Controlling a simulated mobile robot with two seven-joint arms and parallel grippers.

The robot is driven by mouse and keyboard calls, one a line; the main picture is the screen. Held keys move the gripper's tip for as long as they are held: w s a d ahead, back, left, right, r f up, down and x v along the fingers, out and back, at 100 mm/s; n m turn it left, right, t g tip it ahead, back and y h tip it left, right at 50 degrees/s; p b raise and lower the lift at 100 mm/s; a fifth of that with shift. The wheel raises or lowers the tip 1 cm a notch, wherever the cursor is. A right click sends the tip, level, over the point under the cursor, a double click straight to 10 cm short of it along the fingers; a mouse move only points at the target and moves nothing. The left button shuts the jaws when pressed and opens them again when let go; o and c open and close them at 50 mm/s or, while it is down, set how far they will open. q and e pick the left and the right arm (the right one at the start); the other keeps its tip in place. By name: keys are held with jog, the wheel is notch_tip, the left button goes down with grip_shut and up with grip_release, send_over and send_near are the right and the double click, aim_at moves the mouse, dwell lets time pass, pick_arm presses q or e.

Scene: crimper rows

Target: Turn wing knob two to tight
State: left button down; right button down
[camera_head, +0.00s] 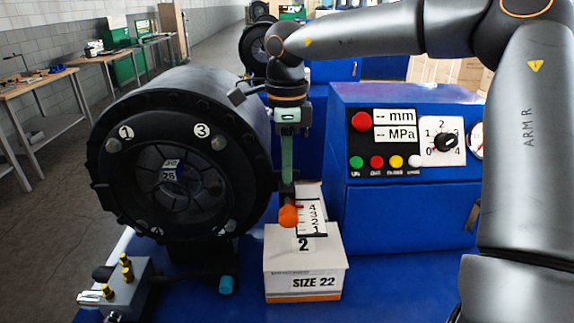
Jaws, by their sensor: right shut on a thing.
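The crimper's round black face (102,185) stands at the left, with several small grey-green knobs around its ring. The upper left knob (113,146) is by a label 1 and the upper right knob (219,143) by a label 3. A lower left knob (157,232) and a lower right knob (231,225) have labels too small to read, so I cannot tell which is two. My right gripper (288,203) points down, right of the face and apart from these knobs. It is shut on an orange rounded thing (288,217), above the white box. My left gripper is out of view.
A white SIZE 22 box (303,283) marked 2 stands on the blue bench (400,285), with a numbered card (312,217) behind. A blue control box (407,205) with buttons and a dial stands right. A brass-fitted metal block (117,290) sits front left.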

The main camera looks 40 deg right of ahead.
jog(key=c, duration=0.9)
grip_release()
notch_tip(320, 180, up, 13)
jog(key=shift+f+p, duration=0.2)
jog(key=shift+p, duration=0.1)
